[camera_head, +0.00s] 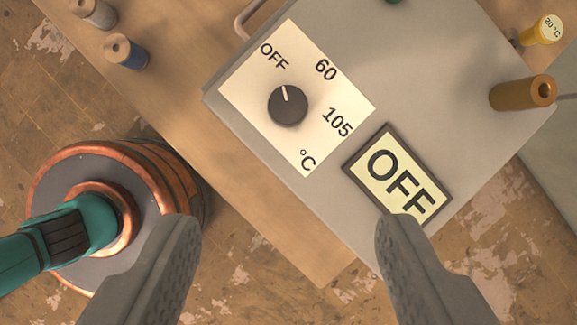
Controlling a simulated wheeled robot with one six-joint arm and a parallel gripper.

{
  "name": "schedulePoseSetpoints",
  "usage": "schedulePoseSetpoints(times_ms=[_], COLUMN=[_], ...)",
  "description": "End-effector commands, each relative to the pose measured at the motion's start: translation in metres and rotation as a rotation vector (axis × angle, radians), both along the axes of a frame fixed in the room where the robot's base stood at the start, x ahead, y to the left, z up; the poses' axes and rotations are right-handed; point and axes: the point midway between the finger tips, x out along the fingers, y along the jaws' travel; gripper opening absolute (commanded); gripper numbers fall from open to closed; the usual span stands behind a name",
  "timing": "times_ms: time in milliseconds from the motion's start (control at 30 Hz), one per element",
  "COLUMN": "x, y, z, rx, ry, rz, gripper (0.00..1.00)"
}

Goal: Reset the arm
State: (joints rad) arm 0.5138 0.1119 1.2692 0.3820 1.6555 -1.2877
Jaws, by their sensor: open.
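My gripper (290,240) is open and empty, its two grey fingers spread wide at the bottom of the view. Between and beyond the fingers is a grey control box (420,70) seen from above, turned at an angle. It carries a black knob (288,105) on a pale dial plate marked OFF, 60, 105 and °C, with the knob's white mark pointing up towards OFF. A display (400,178) on the box reads OFF. The right finger overlaps the display's lower edge. The rest of my arm is not clearly shown.
A round copper-banded object (75,165) with a teal part (65,235) stands at lower left, close to the left finger. A brown cylinder (520,93) and a yellow piece labelled 20 °C (545,30) are at right. Two small spools (125,52) lie upper left. Worn floor shows below.

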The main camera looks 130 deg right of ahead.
Motion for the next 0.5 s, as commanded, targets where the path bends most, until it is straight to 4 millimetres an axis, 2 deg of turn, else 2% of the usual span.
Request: schedulePoseSetpoints(times_ms=[167, 500], x=[-0.011, -0.053], y=[0.026, 0.094], z=[0.005, 0.009], rx=[-0.029, -0.083], ry=[-0.042, -0.216], rz=[-0.069, -0.304], gripper=[0.57, 0.57])
